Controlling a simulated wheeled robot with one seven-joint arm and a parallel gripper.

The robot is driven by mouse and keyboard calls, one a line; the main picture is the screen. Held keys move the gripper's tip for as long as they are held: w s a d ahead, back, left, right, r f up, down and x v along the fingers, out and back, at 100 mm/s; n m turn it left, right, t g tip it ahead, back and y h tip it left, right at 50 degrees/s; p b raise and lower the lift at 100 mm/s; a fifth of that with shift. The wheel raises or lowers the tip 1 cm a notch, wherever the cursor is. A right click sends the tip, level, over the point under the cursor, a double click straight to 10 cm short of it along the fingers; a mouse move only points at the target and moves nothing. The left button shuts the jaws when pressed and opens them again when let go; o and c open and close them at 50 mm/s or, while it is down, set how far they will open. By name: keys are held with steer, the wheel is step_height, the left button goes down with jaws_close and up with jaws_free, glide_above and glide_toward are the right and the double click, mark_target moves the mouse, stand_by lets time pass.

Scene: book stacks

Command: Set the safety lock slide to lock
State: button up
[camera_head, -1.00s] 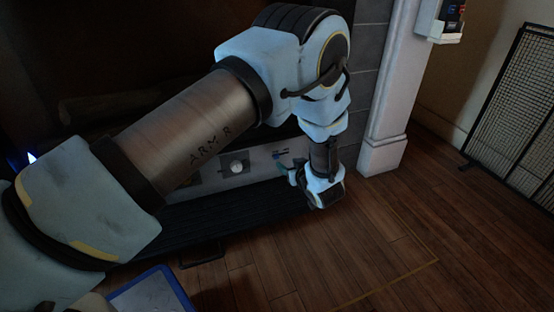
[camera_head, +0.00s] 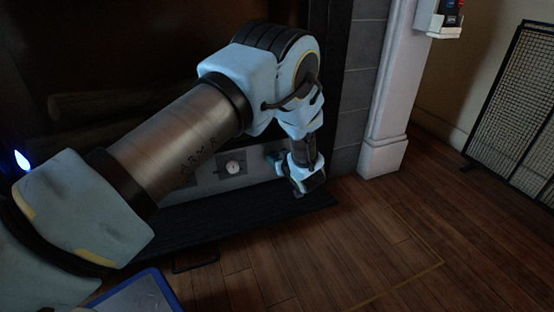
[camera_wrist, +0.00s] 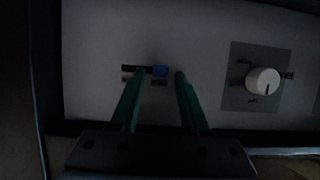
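The safety lock slide shows in the wrist view as a small blue tab (camera_wrist: 160,71) at the right end of a short dark slot (camera_wrist: 136,68) in a pale panel (camera_wrist: 205,35). Small markings by the slot are too dim to read. My gripper (camera_wrist: 160,76) is open, its two teal fingers pointing at the panel, with the blue tab between their tips in the picture. I cannot tell whether either finger touches it. In the head view my gripper (camera_head: 274,158) is near the panel, and my arm hides the slide.
A white round knob (camera_wrist: 263,81) on a grey plate sits right of the slide; it also shows in the head view (camera_head: 233,167). A dark ledge (camera_head: 235,212) runs below the panel. A white pillar (camera_head: 388,120) stands to the right.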

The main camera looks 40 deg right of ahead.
jaws_close()
stand_by(1.1)
